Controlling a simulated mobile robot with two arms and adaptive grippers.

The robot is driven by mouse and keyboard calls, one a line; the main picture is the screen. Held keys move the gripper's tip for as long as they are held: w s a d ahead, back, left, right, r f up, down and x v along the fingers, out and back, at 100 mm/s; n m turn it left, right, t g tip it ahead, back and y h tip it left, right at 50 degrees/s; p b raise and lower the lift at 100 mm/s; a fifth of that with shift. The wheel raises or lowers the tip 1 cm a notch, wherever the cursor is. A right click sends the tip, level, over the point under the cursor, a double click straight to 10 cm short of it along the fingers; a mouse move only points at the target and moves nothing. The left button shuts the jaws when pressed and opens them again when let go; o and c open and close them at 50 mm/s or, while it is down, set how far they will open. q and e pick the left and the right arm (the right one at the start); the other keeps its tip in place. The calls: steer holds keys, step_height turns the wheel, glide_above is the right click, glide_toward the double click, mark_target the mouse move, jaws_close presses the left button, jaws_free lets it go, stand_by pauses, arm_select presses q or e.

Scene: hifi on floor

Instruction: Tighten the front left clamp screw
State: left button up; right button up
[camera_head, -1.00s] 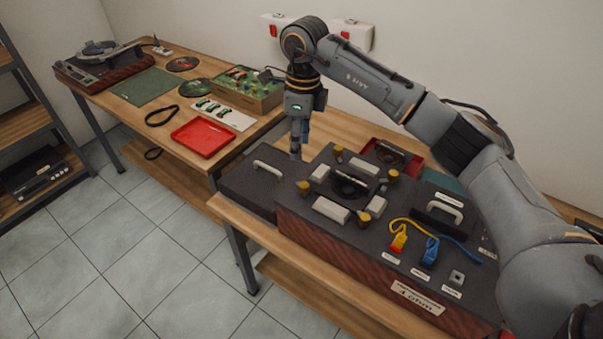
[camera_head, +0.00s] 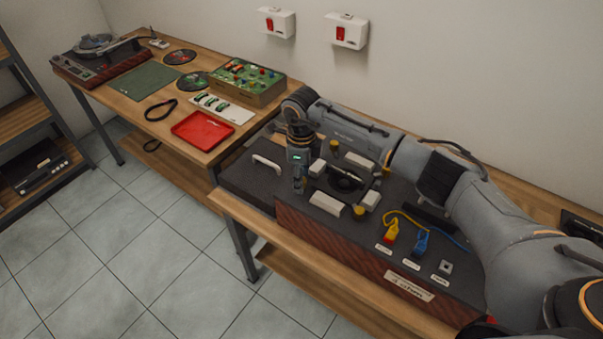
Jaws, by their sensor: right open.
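A dark grey device (camera_head: 300,219) with a striped wood front lies on the near bench. Around a round dark part (camera_head: 345,179) on its top stand pale blocks (camera_head: 325,203) and brass clamp screws. One screw (camera_head: 335,145) shows at the back and one (camera_head: 360,211) at the near side. The left-hand screw, which I take as the front left one, is hidden by my right gripper. My right gripper (camera_head: 299,188) is open and points down at that spot. I cannot tell whether its fingers surround or touch the screw. My left gripper is not in view.
A pale handle (camera_head: 267,163) is left of the gripper. A yellow connector (camera_head: 391,234) and a blue one (camera_head: 421,244) with cables lie to the right. A red tray (camera_head: 202,131) and a green circuit box (camera_head: 247,80) stand on the far bench.

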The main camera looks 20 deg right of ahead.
steer(key=shift+f, duration=0.1)
jaws_close()
